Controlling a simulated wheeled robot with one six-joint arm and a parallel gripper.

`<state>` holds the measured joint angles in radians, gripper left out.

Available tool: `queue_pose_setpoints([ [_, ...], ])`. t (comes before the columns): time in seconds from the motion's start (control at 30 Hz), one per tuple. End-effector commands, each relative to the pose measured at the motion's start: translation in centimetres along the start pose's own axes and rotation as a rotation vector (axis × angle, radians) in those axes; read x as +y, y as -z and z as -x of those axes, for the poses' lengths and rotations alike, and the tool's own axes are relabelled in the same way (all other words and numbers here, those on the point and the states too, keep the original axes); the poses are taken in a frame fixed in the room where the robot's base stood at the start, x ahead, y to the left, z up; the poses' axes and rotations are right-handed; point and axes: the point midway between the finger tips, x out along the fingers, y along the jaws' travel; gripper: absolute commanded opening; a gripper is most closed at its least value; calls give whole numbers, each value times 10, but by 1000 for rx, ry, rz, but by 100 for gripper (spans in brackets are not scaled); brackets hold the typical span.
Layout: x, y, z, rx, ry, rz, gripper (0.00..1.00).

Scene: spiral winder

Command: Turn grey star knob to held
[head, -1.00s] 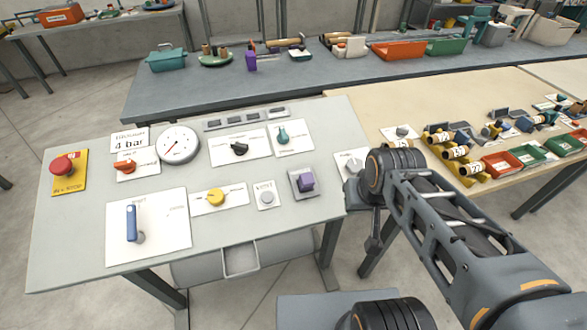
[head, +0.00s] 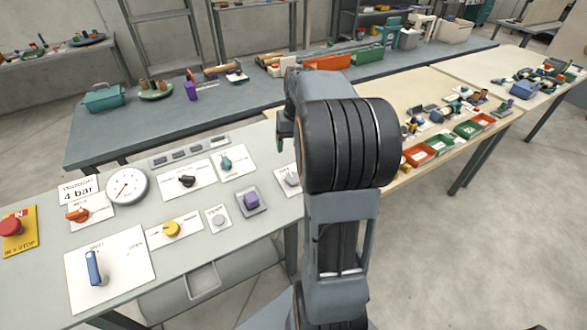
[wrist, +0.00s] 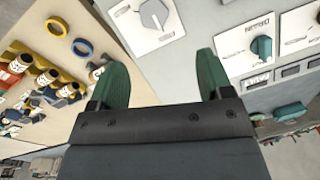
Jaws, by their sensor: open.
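The grey star knob (head: 291,179) sits on a white plate at the right edge of the sloping grey panel (head: 190,265), partly covered by my arm in the head view. In the wrist view a grey knob (wrist: 154,14) on a white plate shows near the top edge, beyond my fingers. My gripper (wrist: 160,68) is open, with its two green fingers apart and nothing between them. In the head view only a bit of green finger shows beside the arm's big dark joint. The gripper is apart from the knob.
A wooden table with bins (head: 420,154) stands at the right.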

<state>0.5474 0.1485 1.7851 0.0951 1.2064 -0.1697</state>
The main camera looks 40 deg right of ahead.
Motion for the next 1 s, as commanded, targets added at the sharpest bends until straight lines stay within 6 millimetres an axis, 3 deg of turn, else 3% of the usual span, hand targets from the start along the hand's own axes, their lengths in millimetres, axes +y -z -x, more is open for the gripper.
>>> queue_pose_setpoints([
  [0.17,14,8,-11,-16,9,-26,73],
  [0.7,13,6,-107,-16,8,-25,73],
  [1.0,13,6,-133,-13,8,-25,73],
])
